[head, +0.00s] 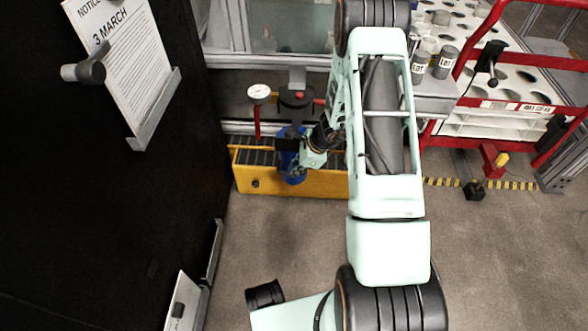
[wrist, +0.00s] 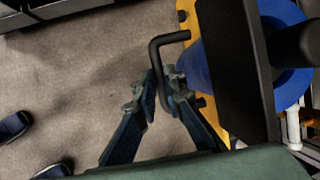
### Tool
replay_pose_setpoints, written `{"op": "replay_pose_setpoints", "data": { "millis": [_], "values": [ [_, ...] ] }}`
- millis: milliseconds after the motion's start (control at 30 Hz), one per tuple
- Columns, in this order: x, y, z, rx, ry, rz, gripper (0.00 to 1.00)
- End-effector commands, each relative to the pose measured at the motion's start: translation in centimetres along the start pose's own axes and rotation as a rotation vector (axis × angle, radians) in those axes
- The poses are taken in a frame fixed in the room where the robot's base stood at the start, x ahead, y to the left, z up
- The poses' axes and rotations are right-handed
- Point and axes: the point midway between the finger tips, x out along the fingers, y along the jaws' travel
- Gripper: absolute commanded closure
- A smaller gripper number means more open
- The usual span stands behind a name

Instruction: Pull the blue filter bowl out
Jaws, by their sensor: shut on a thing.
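The blue filter bowl (head: 292,178) hangs under a dark filter head (head: 296,98) at the yellow frame. In the wrist view the blue bowl (wrist: 200,68) is partly hidden behind a black plate. A bent black handle (wrist: 170,38) sticks out beside the bowl's side. My gripper (wrist: 161,86) has its two fingers closed on the handle's free leg, one finger on each side. In the head view my gripper (head: 303,160) is at the bowl's right side, and my wrist hides part of the contact.
The yellow roller frame (head: 320,184) runs beneath. A black panel (head: 130,190) closes the left side. A red-framed rack (head: 515,85) stands at right. The floor in front is open.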

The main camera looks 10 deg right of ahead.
Motion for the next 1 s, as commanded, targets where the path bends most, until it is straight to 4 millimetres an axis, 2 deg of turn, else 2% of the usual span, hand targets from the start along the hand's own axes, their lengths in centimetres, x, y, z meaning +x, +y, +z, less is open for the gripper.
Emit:
{"op": "replay_pose_setpoints", "data": {
  "millis": [167, 200, 333, 700, 867, 1000],
  "values": [
    [-0.1, -0.1, -0.1, 0.0, 0.001, -0.001, 1.0],
    [-0.1, -0.1, -0.1, 0.0, 0.001, -0.001, 0.86],
    [0.0, -0.1, 0.0, 0.0, 0.001, -0.001, 0.73],
    [-0.5, -0.1, 0.0, -0.001, 0.001, -0.001, 0.73],
    [-2.6, -0.2, 0.0, -0.001, 0.001, -0.004, 0.73],
    [-5.3, -0.2, 0.0, -0.002, 0.001, -0.004, 0.73]
  ]
}}
